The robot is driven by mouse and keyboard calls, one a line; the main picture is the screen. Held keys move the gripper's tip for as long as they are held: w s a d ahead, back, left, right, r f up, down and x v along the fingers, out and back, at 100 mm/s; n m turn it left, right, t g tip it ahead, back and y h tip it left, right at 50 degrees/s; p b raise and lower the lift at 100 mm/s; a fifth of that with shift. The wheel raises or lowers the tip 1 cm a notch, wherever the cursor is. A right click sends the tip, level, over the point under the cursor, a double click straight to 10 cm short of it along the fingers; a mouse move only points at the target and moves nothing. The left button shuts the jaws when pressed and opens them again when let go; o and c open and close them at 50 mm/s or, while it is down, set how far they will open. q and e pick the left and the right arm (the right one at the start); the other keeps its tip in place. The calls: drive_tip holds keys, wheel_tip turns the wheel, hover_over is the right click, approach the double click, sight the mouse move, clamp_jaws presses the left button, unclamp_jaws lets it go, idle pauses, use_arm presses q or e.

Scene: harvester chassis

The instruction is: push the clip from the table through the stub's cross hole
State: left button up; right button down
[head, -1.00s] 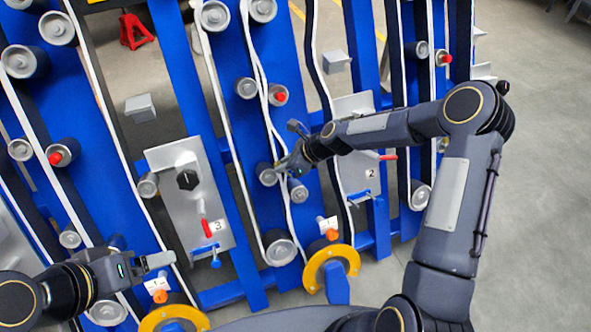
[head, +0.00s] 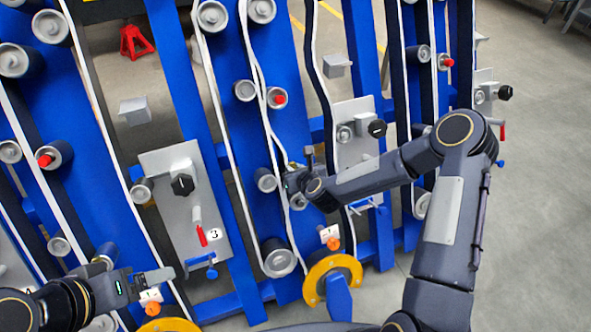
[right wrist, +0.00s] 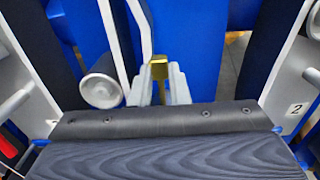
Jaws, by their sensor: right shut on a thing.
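My right gripper (head: 287,181) is in front of the middle blue panel, close to two grey rollers (head: 265,180). In the right wrist view its pale fingers (right wrist: 160,84) are closed around a small brass-coloured piece (right wrist: 158,69). This piece may be the clip; only its upper end shows. A grey roller stub (right wrist: 100,88) is left of the fingers, apart from them. Which stub has the cross hole, and the hole itself, cannot be made out. My left gripper (head: 158,277) is at the lower left, in front of the chassis; its finger gap is not clear.
A grey plate marked 3 (head: 177,225) with a black knob and red handle is left of my right gripper. Another plate with a black knob (head: 355,140) is behind my right forearm. White belts and rollers line the panels. Open floor (head: 540,200) is at the right.

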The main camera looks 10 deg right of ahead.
sight(298, 196)
drive_tip(key=shift+b, duration=0.3)
drive_tip(key=f+b, duration=0.1)
drive_tip(key=s+f+b, duration=0.1)
drive_tip(key=b, duration=0.1)
drive_tip(key=shift+s+d+f, duration=0.1)
drive_tip(key=shift+d+f, duration=0.05)
drive_tip(key=shift+f, duration=0.2)
drive_tip(key=shift+s+d+f+b, duration=0.1)
drive_tip(key=shift+s+f+b, duration=0.55)
drive_tip(key=shift+b, duration=0.3)
drive_tip(key=shift+b, duration=0.5)
drive_tip(key=shift+f, duration=0.1)
drive_tip(key=shift+s+d+f+b, duration=0.1)
drive_tip(key=shift+s+f+b, duration=0.35)
drive_tip(key=shift+f+b, duration=0.4)
drive_tip(key=shift+s+d+f+b, duration=0.1)
drive_tip(key=shift+s+f+b, duration=0.3)
drive_tip(key=shift+f+b, duration=0.45)
drive_tip(key=shift+s+d+f+b, duration=0.1)
drive_tip(key=shift+s+f+b, duration=0.35)
drive_tip(key=shift+f+b, duration=0.4)
drive_tip(key=c, duration=1.3)
unclamp_jaws()
drive_tip(key=shift+r, duration=0.25)
